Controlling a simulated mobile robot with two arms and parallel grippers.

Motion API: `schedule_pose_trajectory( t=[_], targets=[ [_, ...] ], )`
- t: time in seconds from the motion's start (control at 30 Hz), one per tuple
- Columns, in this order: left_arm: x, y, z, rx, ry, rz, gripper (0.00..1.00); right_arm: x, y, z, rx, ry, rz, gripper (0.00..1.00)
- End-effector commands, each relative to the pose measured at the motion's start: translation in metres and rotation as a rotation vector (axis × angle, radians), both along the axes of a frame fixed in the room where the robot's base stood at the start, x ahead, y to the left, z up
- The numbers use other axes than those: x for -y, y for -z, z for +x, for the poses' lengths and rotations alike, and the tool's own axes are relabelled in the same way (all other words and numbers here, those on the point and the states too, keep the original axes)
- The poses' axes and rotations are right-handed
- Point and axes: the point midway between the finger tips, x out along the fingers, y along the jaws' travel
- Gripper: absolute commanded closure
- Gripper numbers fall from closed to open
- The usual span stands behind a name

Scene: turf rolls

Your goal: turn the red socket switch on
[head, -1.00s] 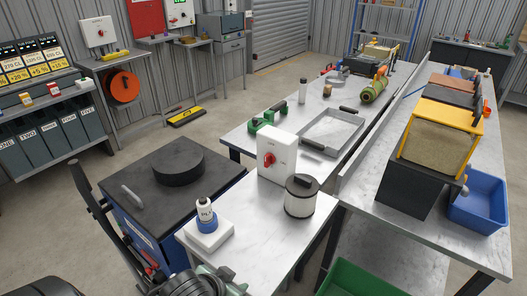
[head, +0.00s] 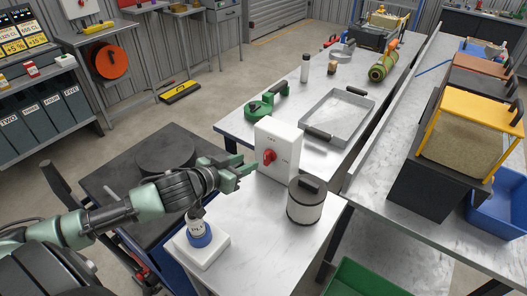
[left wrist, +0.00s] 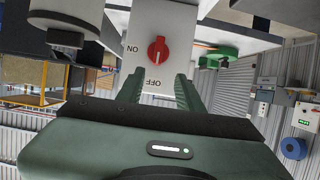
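The red socket switch is a red rotary knob (head: 269,157) on the front of a white box (head: 286,142) standing on the metal table. In the left wrist view the red knob (left wrist: 157,50) shows inverted, with its grip lying upright in the picture, in line with the OFF label (left wrist: 153,83). The ON label (left wrist: 132,49) is to its left. My left gripper (head: 246,169) is just left of the box, pointing at the knob. In the left wrist view its fingers (left wrist: 155,92) are spread, with nothing between them, short of the knob. My right gripper is not in view.
A lidded canister (head: 306,203) stands close right of the box. A green tool (head: 266,102) and a metal tray (head: 337,119) are behind. The front tabletop between bottle and canister is clear.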

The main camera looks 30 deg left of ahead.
Motion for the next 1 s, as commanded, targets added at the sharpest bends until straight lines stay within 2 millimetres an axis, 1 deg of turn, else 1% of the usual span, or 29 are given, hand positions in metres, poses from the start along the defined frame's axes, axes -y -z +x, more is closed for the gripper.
schedule_pose_trajectory(
  t=[0.07,0.27,0.4,0.5,0.6,0.7,0.97,1.0],
  targets=[
    [0.003,0.001,0.012,0.005,0.001,-0.002,0.64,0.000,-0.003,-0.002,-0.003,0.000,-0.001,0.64],
    [0.007,0.015,0.045,0.003,-0.001,-0.001,0.64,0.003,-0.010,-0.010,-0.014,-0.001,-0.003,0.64],
    [0.010,0.025,0.067,0.002,0.000,0.000,0.64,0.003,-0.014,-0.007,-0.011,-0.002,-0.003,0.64],
    [0.012,0.031,0.079,0.000,0.000,0.000,0.64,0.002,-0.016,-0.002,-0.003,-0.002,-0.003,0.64],
    [0.013,0.035,0.087,-0.001,0.000,0.001,0.64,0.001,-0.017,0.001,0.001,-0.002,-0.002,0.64],
    [0.014,0.038,0.091,-0.001,0.002,0.002,0.64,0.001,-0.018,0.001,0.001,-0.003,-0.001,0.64],
    [0.014,0.039,0.092,-0.001,0.002,0.002,0.64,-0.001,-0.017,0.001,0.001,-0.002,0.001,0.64],
    [0.014,0.039,0.092,-0.001,0.002,0.002,0.69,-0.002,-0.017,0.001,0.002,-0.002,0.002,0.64]
  ],
)
